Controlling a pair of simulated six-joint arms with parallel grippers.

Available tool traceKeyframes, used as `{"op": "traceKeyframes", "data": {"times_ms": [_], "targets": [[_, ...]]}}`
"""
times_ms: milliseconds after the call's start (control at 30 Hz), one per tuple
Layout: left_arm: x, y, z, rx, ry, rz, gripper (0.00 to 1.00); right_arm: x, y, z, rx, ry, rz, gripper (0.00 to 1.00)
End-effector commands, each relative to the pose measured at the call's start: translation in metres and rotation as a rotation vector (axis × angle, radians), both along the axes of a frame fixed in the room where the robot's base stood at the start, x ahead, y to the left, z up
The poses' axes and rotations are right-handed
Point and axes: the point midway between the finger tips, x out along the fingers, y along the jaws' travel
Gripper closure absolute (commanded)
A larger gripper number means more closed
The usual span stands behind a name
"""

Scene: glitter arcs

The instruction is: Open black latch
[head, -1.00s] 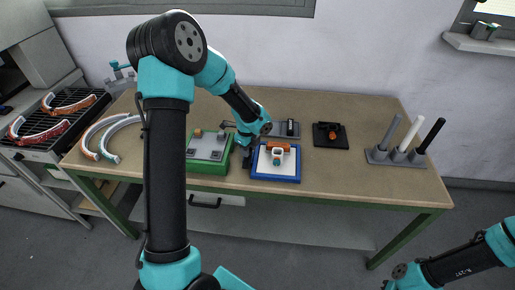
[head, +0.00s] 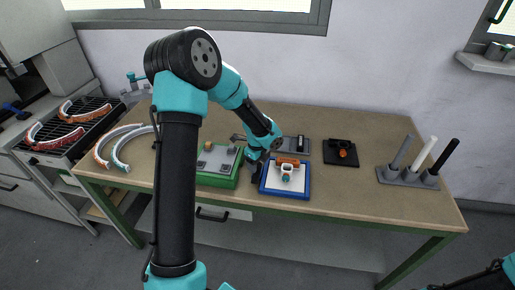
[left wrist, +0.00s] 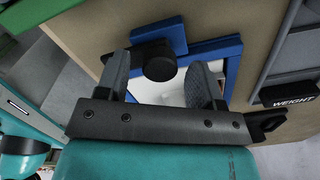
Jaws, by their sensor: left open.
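The black latch (left wrist: 158,62) shows in the left wrist view as a rounded black knob with a short arm, beside a blue block on the edge of a blue frame (left wrist: 226,46). In the head view the blue frame (head: 284,195) lies on the table with a white panel inside, and the gripper covers its left edge. My left gripper (head: 256,171) is there, pointing down. In the left wrist view its open fingers (left wrist: 160,72) stand on either side of the latch; whether they touch it I cannot tell. My right gripper is out of view.
A green box (head: 217,165) stands close left of the frame. An orange and white piece (head: 287,166) sits on the frame. A grey holder with rods (head: 407,178) stands right.

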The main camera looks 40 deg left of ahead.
Motion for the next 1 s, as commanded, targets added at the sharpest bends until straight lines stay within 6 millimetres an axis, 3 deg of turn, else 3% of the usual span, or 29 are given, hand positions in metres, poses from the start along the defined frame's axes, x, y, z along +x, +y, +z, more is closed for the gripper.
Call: {"op": "traceKeyframes", "data": {"times_ms": [267, 800, 1000], "targets": [[0.001, 0.000, 0.037, 0.001, -0.005, 0.000, 0.39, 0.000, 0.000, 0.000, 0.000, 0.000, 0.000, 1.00], [0.001, 0.000, 0.140, 0.001, -0.005, -0.001, 0.39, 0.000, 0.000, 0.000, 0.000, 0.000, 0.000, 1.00], [0.000, 0.000, 0.165, 0.000, -0.003, -0.001, 0.39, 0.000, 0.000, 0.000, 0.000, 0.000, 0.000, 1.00]]}}
